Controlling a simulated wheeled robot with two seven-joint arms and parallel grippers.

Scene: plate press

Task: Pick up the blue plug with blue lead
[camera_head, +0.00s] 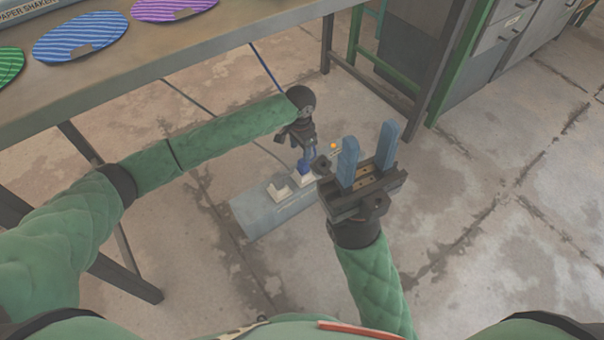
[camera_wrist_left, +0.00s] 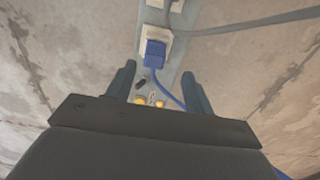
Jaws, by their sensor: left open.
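The blue plug (camera_head: 304,168) sits in a white socket of a grey power strip (camera_head: 254,212) on the floor. In the left wrist view the blue plug (camera_wrist_left: 155,49) lies just beyond the fingertips, about midway between them, and its blue lead (camera_wrist_left: 167,88) curves back between the fingers. My left gripper (camera_head: 310,153) points down over the strip, close above the plug. In the left wrist view its fingers (camera_wrist_left: 159,72) are apart with nothing held. My right gripper (camera_head: 368,145) is open and empty, fingers up, in front of the strip's right part.
A grey-white plug (camera_head: 280,187) sits in the neighbouring socket with a grey lead. Orange lights (camera_wrist_left: 161,104) show on the strip. A workbench (camera_head: 150,70) with coloured discs stands above at the left. Grey drawers (camera_head: 500,40) stand back right. The floor at right is clear.

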